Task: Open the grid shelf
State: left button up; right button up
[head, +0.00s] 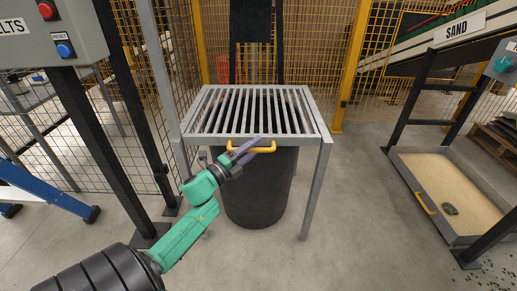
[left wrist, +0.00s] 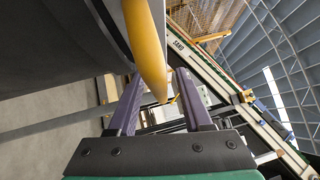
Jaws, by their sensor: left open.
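The grid shelf (head: 203,110) is a grey metal frame with parallel bars on grey legs, and it lies flat in the middle of the head view. A yellow handle (head: 270,149) is fixed to its front edge. My left gripper (head: 248,150) is at the left part of this handle, its purple fingers open. In the left wrist view the handle (left wrist: 147,45) runs down to between the tips of the open fingers (left wrist: 158,85). I cannot tell whether they touch it. My right gripper is not in view.
A black barrel (head: 258,195) stands under the shelf. A control box with red and blue buttons (head: 62,38) is at upper left. A sand tray (head: 470,238) with its own yellow handle lies at right, below a SAND sign (head: 462,28). Floor between shelf and tray is clear.

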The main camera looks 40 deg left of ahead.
pick_arm(q)
jog(key=shift+w+d+r, duration=0.15)
jog(key=shift+w, duration=0.9)
jog(key=shift+c, duration=0.3)
grip_shut()
jog(key=shift+r, duration=0.15)
